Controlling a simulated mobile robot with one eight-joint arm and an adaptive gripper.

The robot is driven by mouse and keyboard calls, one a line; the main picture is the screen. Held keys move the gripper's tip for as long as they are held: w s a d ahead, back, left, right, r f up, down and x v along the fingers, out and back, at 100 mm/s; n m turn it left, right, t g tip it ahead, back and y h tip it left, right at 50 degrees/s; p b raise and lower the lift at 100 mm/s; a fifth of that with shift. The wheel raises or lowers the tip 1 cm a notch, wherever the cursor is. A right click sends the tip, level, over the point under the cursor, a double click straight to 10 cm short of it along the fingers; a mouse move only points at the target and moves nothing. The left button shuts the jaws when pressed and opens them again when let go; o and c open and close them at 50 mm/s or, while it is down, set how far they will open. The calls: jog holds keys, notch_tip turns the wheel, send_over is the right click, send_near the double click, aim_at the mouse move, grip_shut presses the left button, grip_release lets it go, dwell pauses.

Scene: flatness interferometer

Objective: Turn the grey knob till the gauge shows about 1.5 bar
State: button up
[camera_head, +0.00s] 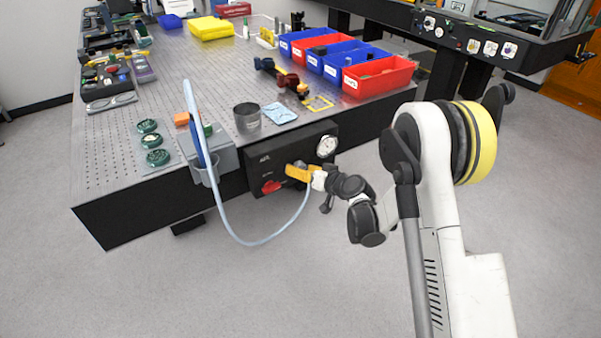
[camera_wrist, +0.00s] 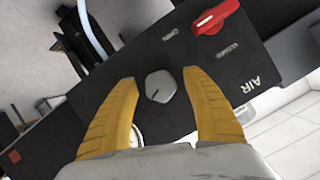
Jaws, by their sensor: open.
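The grey knob (camera_wrist: 160,86) is on the black AIR panel (camera_wrist: 250,45), between the fingers of my gripper (camera_wrist: 158,76) in the wrist view. My gripper is open, with a yellow finger on each side of the knob and a visible gap to each. In the head view my gripper (camera_head: 290,172) is at the panel front and largely covers the knob. The round white gauge (camera_head: 327,146) is at the panel's upper right; its needle is too small to read. In the wrist view only a sliver of the gauge (camera_wrist: 137,136) shows beside the left finger.
A red lever handle (camera_wrist: 215,17) is on the same panel, beyond the right finger. A pale hose (camera_head: 250,243) loops below the table edge near my gripper. A metal cup (camera_head: 247,116) and red and blue bins (camera_head: 380,78) stand on the perforated table above.

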jog(key=shift+w+a, duration=0.15)
jog(key=c, duration=1.2)
jog(key=shift+o, duration=0.2)
jog(key=shift+m, duration=0.4)
jog(key=o, duration=1.2)
jog(key=shift+c, duration=0.2)
